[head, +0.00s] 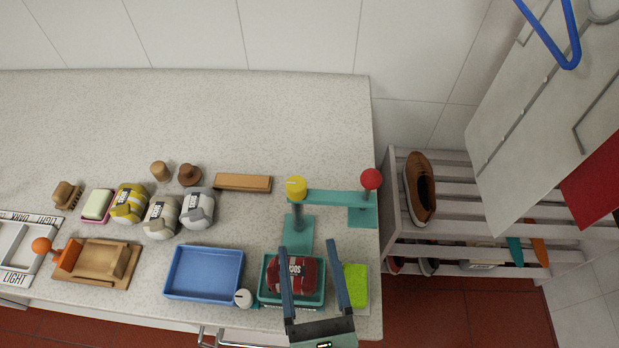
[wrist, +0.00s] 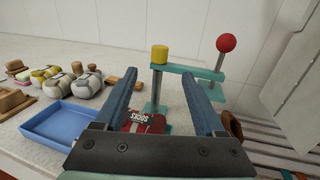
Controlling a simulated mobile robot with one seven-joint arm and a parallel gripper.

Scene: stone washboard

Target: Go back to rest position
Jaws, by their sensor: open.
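My gripper (head: 310,246) is open, its two blue-grey fingers apart above the front right of the counter. In the head view the fingers pass on either side of a dark red sock bundle (head: 292,275), which lies in a teal tray (head: 263,297). In the wrist view the gripper (wrist: 160,98) is also open, and the red bundle (wrist: 145,122) shows between and beyond the fingers, partly hidden. Nothing is held. I cannot tell the exact height of the fingers above the bundle.
A teal stand (head: 330,197) with a yellow knob and a red ball rises just behind the tray. A green sponge (head: 356,285) lies right of it, a blue tray (head: 204,273) left. Several sock bundles (head: 161,217) stand farther left. The counter's back is clear.

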